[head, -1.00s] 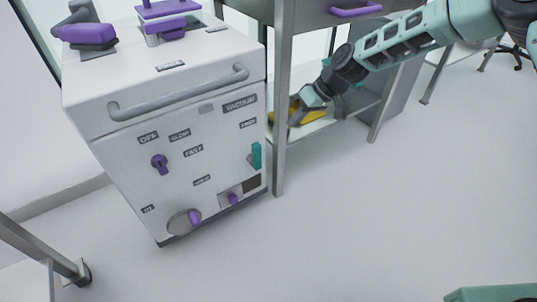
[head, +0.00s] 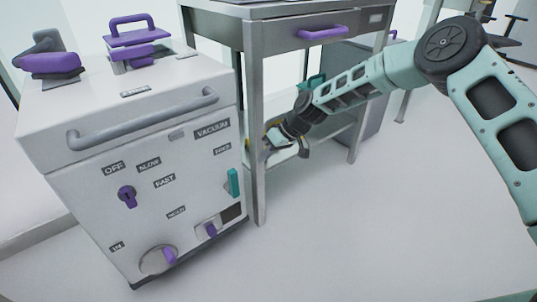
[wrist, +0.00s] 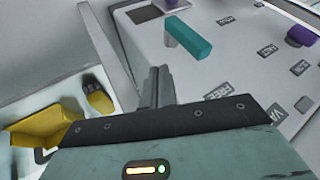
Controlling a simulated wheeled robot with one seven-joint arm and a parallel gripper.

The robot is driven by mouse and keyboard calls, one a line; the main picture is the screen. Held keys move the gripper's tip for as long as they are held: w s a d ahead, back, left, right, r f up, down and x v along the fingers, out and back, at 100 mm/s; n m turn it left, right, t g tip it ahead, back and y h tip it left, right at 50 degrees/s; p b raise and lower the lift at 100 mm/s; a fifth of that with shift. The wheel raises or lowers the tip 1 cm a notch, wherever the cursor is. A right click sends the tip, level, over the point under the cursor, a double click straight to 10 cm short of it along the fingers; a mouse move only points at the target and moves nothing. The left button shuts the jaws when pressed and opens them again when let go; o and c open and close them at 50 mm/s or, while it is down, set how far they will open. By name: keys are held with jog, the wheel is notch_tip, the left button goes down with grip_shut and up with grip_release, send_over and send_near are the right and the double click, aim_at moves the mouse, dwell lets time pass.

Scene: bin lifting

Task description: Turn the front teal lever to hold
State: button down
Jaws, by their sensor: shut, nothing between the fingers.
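The teal lever (head: 233,182) stands upright on the right side of the white cabinet's front panel (head: 150,225), below a small label (head: 222,149) that seems to read FREE. It also shows in the wrist view, as a teal bar (wrist: 189,38) sticking out from the panel, ahead and to the right of my fingers. My gripper (head: 268,147) is right of the lever, beyond the table's near leg, and apart from the lever. In the wrist view its fingers (wrist: 157,84) are together and empty.
A metal table leg (head: 257,150) stands between the cabinet and my gripper. A yellow object (wrist: 48,122) lies on the low shelf beside my gripper. A purple knob (head: 127,196) and other purple handles (head: 210,230) are on the panel. The floor in front is clear.

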aim_at(231, 181)
jog(key=s+a+f+b, duration=0.2)
jog(key=a+f, duration=0.2)
jog(key=a, duration=0.2)
jog(key=shift+a+b, duration=0.2)
jog(key=shift+b, duration=0.2)
